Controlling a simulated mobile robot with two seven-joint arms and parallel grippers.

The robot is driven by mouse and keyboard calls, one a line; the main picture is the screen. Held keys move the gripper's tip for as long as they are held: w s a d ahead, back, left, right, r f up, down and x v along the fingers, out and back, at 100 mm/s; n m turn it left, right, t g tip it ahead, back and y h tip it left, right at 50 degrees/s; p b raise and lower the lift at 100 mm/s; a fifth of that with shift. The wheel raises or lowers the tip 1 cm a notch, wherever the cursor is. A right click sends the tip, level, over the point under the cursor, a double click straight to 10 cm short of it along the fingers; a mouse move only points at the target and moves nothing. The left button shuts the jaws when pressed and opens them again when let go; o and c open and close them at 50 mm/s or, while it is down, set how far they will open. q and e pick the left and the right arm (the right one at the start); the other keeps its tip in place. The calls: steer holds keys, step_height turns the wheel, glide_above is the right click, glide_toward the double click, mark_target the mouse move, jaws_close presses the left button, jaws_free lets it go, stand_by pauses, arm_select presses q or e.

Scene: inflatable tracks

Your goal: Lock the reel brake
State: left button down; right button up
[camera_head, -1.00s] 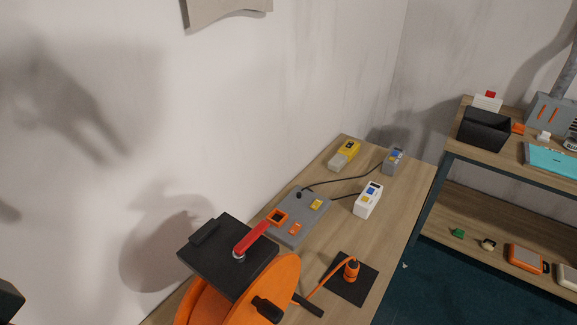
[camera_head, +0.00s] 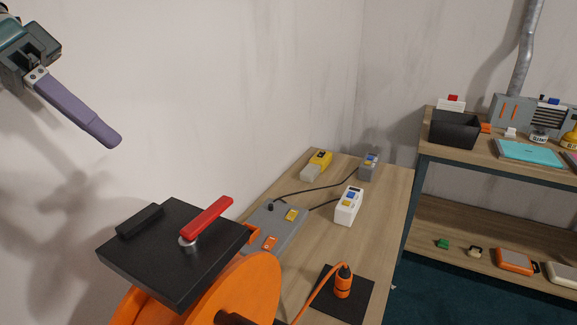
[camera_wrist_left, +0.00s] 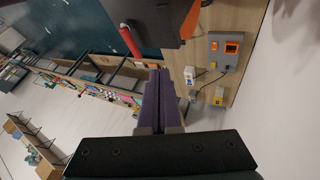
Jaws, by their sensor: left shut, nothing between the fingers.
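The reel brake is a red lever (camera_head: 207,217) on a silver pivot, mounted on a black plate (camera_head: 160,268) above the orange reel (camera_head: 240,290). The lever points up and to the right, its free end past the plate's edge. In the left wrist view the red lever (camera_wrist_left: 131,42) shows near the top, left of the fingers. My left gripper (camera_head: 108,138) is at the upper left in the head view, above the plate and apart from the lever. Its purple fingers (camera_wrist_left: 158,85) are closed together and empty. My right gripper is not in view.
A grey control panel (camera_head: 283,228), a yellow-grey device (camera_head: 316,165) and a white device (camera_head: 348,206) stand on the wooden table (camera_head: 335,245). An orange plug (camera_head: 343,282) stands on a black mat. A shelf (camera_head: 470,155) is at right. A wall is behind the reel.

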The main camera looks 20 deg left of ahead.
mark_target(207, 222)
arm_select(q)
steer(key=shift+d+f, duration=0.1)
steer(key=p+x, duration=0.2)
steer(key=x, duration=0.7)
steer(key=d+p, duration=0.3)
steer(key=shift+d+f, duration=0.4)
steer(key=shift+d, duration=0.3)
